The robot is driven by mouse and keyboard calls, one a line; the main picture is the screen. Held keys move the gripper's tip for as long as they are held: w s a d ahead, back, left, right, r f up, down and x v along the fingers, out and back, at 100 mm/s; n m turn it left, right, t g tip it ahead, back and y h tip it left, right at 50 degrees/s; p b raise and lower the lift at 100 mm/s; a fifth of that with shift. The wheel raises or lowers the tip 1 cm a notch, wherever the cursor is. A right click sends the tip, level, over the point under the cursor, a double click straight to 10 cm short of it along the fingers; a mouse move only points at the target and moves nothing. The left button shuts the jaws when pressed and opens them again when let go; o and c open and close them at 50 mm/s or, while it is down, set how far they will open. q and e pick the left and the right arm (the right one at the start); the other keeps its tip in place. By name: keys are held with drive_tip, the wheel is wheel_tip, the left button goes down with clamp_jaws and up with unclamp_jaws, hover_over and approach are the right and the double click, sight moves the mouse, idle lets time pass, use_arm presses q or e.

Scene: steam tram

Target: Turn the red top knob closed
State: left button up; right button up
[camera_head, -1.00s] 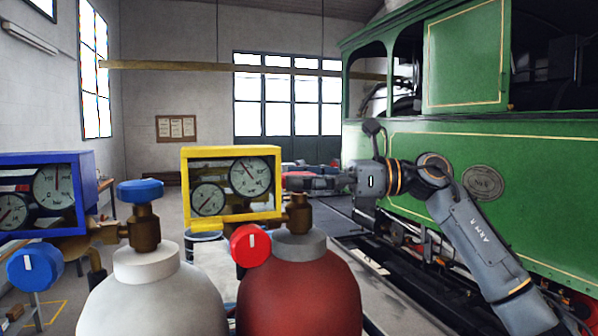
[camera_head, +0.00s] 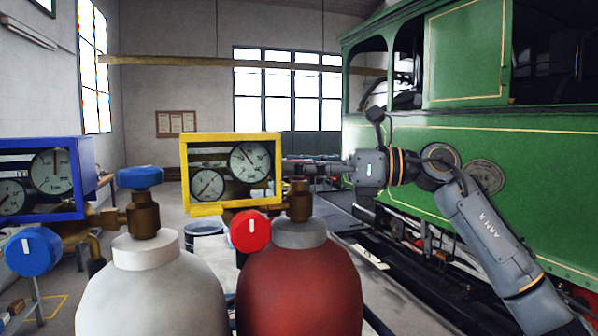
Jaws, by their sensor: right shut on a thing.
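The dark red gas bottle (camera_head: 300,278) stands front centre with a brass valve (camera_head: 299,203) on its neck. My right gripper (camera_head: 300,168) reaches in from the right at the top of this valve. It is shut on the red top knob, which is mostly hidden by the fingers. A round red front knob (camera_head: 250,231) with a white mark sits lower left of the valve. The yellow-framed gauge box (camera_head: 231,139) holds two dials, left of the gripper. My left gripper is not in view.
A white bottle (camera_head: 150,292) stands close on the left, with a blue top knob (camera_head: 140,177), a blue front knob (camera_head: 33,251) and a blue gauge box (camera_head: 84,180). The green tram (camera_head: 470,150) fills the right side behind my right arm.

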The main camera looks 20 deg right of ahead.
drive_tip(key=m+t+h+b, duration=0.1)
drive_tip(key=t, duration=0.1)
drive_tip(key=m+t+h+b, duration=0.1)
drive_tip(key=m+t+h, duration=0.1)
drive_tip(key=shift+s+f+t+b, duration=0.15)
drive_tip(key=shift+t+b, duration=0.15)
drive_tip(key=shift+b, duration=0.05)
drive_tip(key=m+t+h+b, duration=0.2)
drive_tip(key=m+h+b, duration=0.1)
drive_tip(key=b, duration=0.1)
drive_tip(key=m+t+h+b, duration=0.3)
drive_tip(key=h+b, duration=0.1)
drive_tip(key=shift+a+f, duration=0.1)
drive_tip(key=shift+r+m+t+h+b, duration=0.2)
drive_tip(key=shift+m+t+h+b, duration=0.1)
drive_tip(key=shift+m+h+b, duration=1)
drive_tip(key=shift+n, duration=0.3)
drive_tip(key=o, duration=1.1)
drive_tip(key=shift+o, duration=0.3)
drive_tip(key=shift+w+d, duration=0.2)
drive_tip(key=shift+w, duration=0.05)
drive_tip(key=shift+s, duration=0.1)
